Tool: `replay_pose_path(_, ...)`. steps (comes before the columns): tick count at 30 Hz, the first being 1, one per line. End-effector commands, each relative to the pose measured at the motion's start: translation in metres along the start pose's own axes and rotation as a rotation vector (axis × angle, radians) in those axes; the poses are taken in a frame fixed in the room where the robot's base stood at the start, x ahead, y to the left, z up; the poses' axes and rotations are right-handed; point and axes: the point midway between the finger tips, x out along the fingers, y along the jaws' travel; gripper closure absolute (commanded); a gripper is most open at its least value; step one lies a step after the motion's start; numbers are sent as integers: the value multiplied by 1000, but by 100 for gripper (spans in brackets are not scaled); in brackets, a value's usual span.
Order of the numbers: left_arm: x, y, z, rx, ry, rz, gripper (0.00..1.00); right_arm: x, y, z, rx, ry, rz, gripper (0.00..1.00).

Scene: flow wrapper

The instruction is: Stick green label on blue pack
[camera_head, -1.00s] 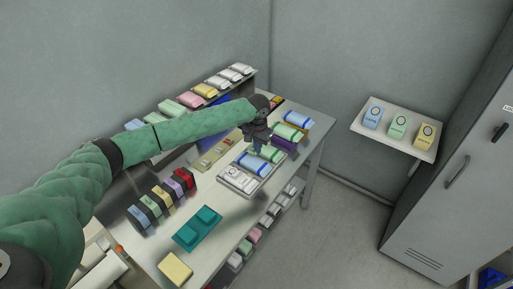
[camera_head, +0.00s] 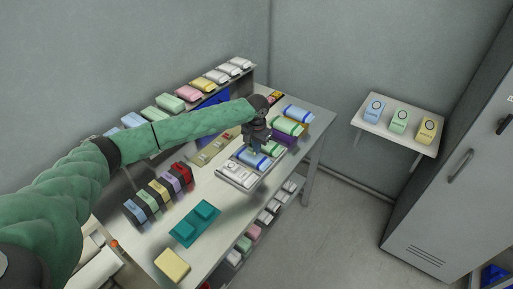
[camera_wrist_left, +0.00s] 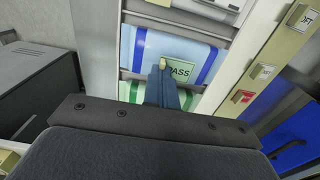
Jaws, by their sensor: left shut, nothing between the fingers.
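The blue pack (camera_wrist_left: 202,46), pale blue with darker blue stripes, lies in a tray slot under my left gripper. It also shows in the head view (camera_head: 264,164). A green label reading PASS (camera_wrist_left: 184,73) lies across the pack's face in the left wrist view. My left gripper (camera_wrist_left: 163,66) is shut, with its tips over the left end of the label. I cannot tell whether the tips touch it. In the head view the left gripper (camera_head: 253,151) points down over the pack and hides part of it. My right gripper is not in view.
A green-striped pack (camera_wrist_left: 130,92) lies beside the blue pack. A wall shelf (camera_head: 410,139) holds three packs. A grey locker (camera_head: 455,190) is at right.

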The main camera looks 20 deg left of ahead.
Motion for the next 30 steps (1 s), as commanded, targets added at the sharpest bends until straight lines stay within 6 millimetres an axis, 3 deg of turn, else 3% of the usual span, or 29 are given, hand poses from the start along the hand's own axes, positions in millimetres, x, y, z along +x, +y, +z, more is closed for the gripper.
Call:
replay_pose_path(8,12,0,0,0,0,-1,100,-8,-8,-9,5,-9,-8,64)
replay_pose_path(10,11,0,0,0,-1,0,100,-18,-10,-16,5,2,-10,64)
replay_pose_path(18,16,0,0,-1,1,0,100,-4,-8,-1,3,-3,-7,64)
replay_pose_path(30,18,0,0,0,1,0,100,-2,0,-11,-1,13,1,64)
